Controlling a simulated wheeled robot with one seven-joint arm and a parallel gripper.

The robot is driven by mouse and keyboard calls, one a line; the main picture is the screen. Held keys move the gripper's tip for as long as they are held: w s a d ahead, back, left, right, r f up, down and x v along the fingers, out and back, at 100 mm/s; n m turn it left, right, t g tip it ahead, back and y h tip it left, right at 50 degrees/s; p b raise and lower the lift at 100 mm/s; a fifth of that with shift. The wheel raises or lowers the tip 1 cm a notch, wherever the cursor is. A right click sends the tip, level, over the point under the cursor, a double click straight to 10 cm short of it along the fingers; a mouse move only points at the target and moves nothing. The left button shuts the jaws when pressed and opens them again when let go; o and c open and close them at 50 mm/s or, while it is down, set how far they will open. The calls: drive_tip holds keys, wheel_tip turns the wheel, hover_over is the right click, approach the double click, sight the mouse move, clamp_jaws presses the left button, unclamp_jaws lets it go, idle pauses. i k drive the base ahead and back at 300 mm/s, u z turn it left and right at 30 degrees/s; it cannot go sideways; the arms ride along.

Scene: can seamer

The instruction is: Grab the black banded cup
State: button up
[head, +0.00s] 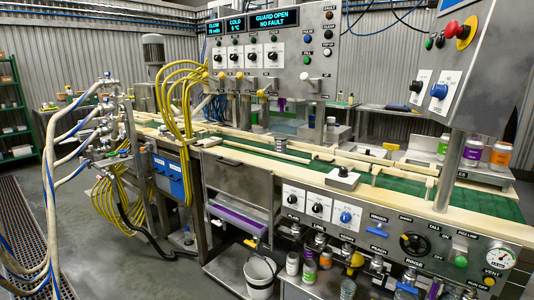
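A small grey cup (281,144) with what looks like a dark band stands upright on the conveyor line (215,142), near the middle of the head view. It is too small for me to be sure the band is black. No gripper touches it. My gripper is not in the head view.
Jars with green (443,148), purple (474,150) and orange (501,154) bands stand at the right. Several small containers, one of them white (293,263), stand low under the front panel. A white bucket (261,277) stands below.

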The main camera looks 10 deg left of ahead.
sight(280, 142)
drive_tip(key=u, duration=1.95)
drive_tip(key=i, duration=3.5)
drive_tip(key=z, duration=2.4)
